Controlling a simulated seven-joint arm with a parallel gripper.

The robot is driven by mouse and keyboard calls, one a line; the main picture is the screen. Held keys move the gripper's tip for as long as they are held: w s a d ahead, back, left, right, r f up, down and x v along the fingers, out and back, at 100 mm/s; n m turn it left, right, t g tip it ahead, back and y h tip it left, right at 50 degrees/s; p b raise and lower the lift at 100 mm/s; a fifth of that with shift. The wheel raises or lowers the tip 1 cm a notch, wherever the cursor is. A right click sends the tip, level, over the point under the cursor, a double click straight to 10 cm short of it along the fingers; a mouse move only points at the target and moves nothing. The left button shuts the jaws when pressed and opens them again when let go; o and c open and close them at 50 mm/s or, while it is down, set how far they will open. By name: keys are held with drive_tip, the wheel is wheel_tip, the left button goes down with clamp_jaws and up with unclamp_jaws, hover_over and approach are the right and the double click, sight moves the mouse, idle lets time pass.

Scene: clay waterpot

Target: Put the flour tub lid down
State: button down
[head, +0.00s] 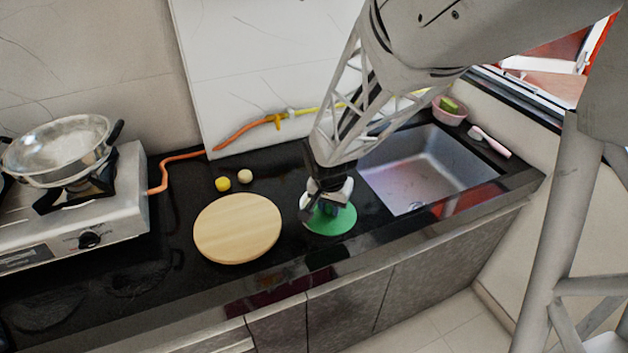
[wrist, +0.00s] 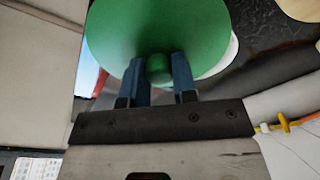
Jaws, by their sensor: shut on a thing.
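The flour tub lid is a green disc (head: 333,220) with a round green knob, seen over the black counter between the wooden board and the sink. In the wrist view the lid (wrist: 150,30) fills the upper middle. My gripper (head: 325,205) is above the lid, and its blue fingers (wrist: 160,72) are closed on the knob from both sides. A pale round rim (wrist: 228,58) shows behind the lid's right side in the wrist view. I cannot tell whether the lid touches what is beneath it.
A round wooden board (head: 237,228) lies left of the lid. A yellow piece (head: 223,184) and a beige piece (head: 245,176) sit behind the board. The sink (head: 425,170) is to the right. A stove with a metal pan (head: 60,145) stands at far left.

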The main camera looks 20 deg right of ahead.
drive_tip(key=s+a, duration=0.1)
drive_tip(key=s, duration=0.6)
drive_tip(key=shift+s+a+r, duration=0.15)
drive_tip(key=shift+a+r, duration=0.15)
drive_tip(key=shift+r, duration=0.1)
drive_tip(key=shift+a, duration=0.1)
idle(0.4)
drive_tip(key=s+a+f+n, duration=0.1)
drive_tip(key=a+f+n, duration=0.1)
drive_tip(key=a+n, duration=0.4)
drive_tip(key=s+a+f+n+y, duration=0.1)
drive_tip(key=a+n, duration=0.5)
drive_tip(key=a, duration=0.9)
drive_tip(key=s+a+f+n+y, duration=0.1)
drive_tip(key=s+a+f+n, duration=0.2)
drive_tip(key=a+n, duration=0.3)
drive_tip(key=a, duration=0.5)
drive_tip(key=shift+s+a+f, duration=0.15)
drive_tip(key=shift+a+f, duration=0.15)
drive_tip(key=shift+f, duration=0.1)
drive_tip(key=w, duration=4.5)
